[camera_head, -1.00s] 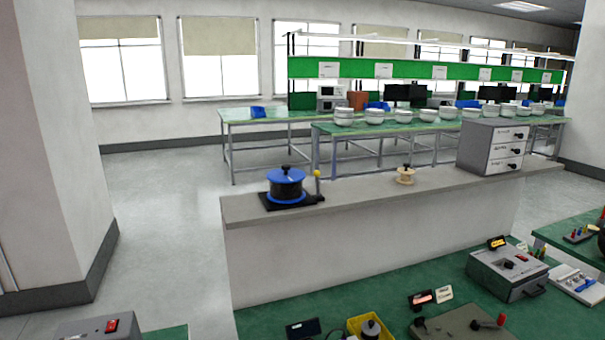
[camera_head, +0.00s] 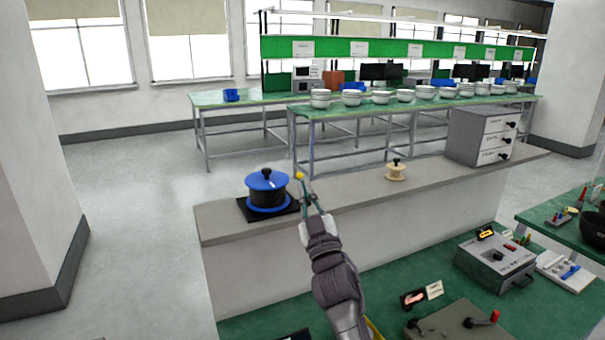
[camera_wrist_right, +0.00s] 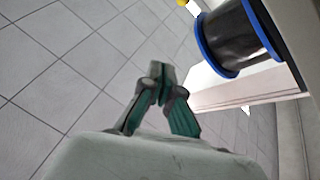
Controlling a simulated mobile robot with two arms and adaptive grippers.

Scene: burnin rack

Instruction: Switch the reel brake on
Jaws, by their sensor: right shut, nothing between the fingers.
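The reel (camera_head: 266,190), blue-flanged with a dark winding and a black knob on top, stands on a black base plate (camera_head: 250,211) at the left end of the grey ledge. The brake lever's yellow knob (camera_head: 300,176) shows just right of the reel; its stem is largely hidden by my gripper. My right gripper (camera_head: 309,197) is shut and empty, close to the lever; I cannot tell whether they touch. In the right wrist view my fingertips (camera_wrist_right: 157,72) are together, with the reel (camera_wrist_right: 237,38) at upper right and the yellow knob (camera_wrist_right: 182,2) at the top edge. My left gripper is not in view.
A small cream spool (camera_head: 396,171) and a grey drawer cabinet (camera_head: 476,137) stand farther right on the ledge (camera_head: 345,190). Below is a green bench with a grey instrument box (camera_head: 494,262) and a red-handled lever panel (camera_head: 460,325).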

